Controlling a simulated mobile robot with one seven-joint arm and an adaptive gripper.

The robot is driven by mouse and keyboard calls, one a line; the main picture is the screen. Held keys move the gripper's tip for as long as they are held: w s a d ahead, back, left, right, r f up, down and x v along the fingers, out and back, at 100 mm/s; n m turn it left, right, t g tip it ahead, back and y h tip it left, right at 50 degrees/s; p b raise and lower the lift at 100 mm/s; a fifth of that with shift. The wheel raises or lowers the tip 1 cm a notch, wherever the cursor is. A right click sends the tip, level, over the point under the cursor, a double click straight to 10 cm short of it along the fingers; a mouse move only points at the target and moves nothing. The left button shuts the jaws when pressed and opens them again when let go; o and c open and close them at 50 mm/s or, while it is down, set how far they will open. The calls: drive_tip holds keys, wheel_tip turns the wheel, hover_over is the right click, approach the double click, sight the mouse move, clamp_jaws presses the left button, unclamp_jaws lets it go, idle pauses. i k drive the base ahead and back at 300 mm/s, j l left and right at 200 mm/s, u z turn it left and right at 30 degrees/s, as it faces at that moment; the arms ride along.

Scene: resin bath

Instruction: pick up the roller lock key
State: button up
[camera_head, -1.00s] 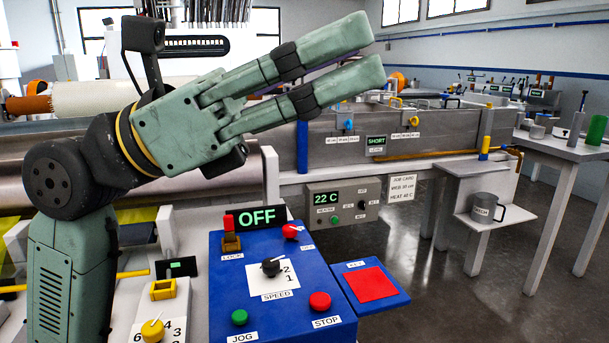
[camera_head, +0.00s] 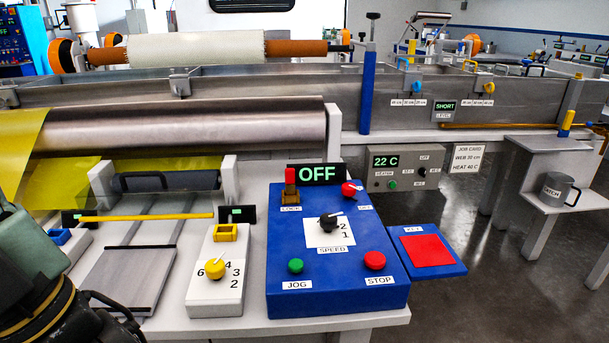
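The roller lock key, with a red head (camera_head: 291,178), stands upright in a small brass-coloured lock block (camera_head: 291,198) above the LOCK label. It sits at the back left of the blue control panel (camera_head: 300,250), just in front of the green OFF display (camera_head: 317,174). A red square pad marked KEY (camera_head: 428,250) lies on a blue shelf at the panel's right side. Only part of my arm, green and dark, shows at the lower left edge. My gripper's fingers are not in view, well left of the key.
The panel carries a speed knob (camera_head: 328,222), a green JOG button (camera_head: 296,266), a red STOP button (camera_head: 375,260) and a red SET knob (camera_head: 349,188). A white box with a yellow knob (camera_head: 215,268) stands left of it. Rollers and a metal bath lie behind.

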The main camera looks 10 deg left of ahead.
sight(291, 185)
drive_tip(key=k+j, duration=0.1)
drive_tip(key=j, duration=0.25)
drive_tip(key=k+j, duration=0.1)
drive_tip(key=j, duration=0.3)
drive_tip(key=k+j, duration=0.1)
drive_tip(key=j, duration=0.25)
drive_tip(key=k+j+z, duration=0.1)
drive_tip(key=j, duration=0.3)
drive_tip(key=k+j, duration=0.1)
drive_tip(key=j, duration=0.25)
drive_tip(key=k+j, duration=0.1)
drive_tip(key=j, duration=0.3)
drive_tip(key=i+j, duration=0.25)
drive_tip(key=i, duration=0.2)
